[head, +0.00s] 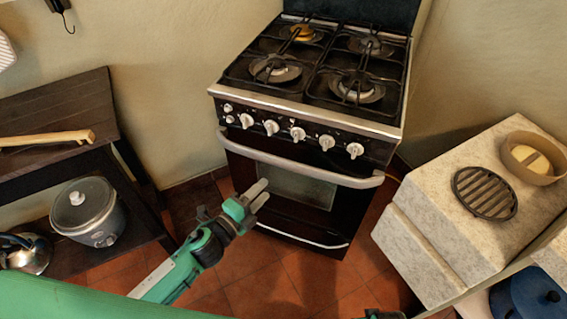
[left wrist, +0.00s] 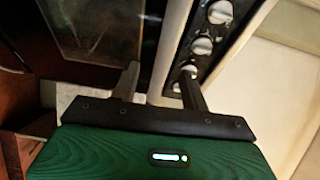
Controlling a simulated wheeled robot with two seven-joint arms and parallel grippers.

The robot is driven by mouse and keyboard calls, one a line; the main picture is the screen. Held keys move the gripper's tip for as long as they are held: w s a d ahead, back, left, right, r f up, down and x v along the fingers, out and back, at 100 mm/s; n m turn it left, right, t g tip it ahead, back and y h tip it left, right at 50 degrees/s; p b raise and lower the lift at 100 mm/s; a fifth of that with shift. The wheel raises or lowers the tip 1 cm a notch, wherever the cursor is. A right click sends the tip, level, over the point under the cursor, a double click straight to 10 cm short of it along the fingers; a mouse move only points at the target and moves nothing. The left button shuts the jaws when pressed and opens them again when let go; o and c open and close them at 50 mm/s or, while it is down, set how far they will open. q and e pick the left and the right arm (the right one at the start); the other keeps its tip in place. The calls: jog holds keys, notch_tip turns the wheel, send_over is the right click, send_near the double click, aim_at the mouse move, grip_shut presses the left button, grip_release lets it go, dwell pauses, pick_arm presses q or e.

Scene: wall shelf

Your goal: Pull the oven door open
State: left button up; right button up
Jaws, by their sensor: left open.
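The oven (head: 290,110) stands against the back wall with its dark door (head: 243,170) shut. A curved silver handle (head: 290,162) runs across the top of the door. My left gripper (head: 263,193) is open and empty, in front of the door and below the handle in the head view. In the left wrist view, the handle (left wrist: 172,45) runs between the two open fingers (left wrist: 160,76); I cannot tell how far beyond them it lies. A small dark piece of my right arm shows at the bottom edge of the head view; its jaws are not seen.
A pale stone counter (head: 440,215) with a round grate (head: 484,193) stands right of the oven. A dark wooden shelf (head: 60,110) with a rice cooker (head: 84,210) stands at left. Tiled floor (head: 290,275) is open before the oven.

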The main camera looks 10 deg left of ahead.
aim_at(288, 166)
pick_arm(q)
jog(key=x, duration=0.8)
jog(key=r+p+x, duration=0.1)
jog(key=x, duration=0.4)
jog(key=shift+s+d+r, duration=0.1)
jog(key=shift+d+r, duration=0.05)
jog(key=shift+d, duration=0.05)
jog(key=shift+w+d+m, duration=0.2)
jog(key=shift+w+m, duration=0.1)
jog(key=shift+w, duration=0.05)
pick_arm(e)
jog(key=f, duration=0.2)
jog(key=shift+s+d+f, duration=0.15)
jog(key=shift+s+f, duration=0.05)
jog(key=shift+f, duration=0.15)
pick_arm(q)
grip_shut()
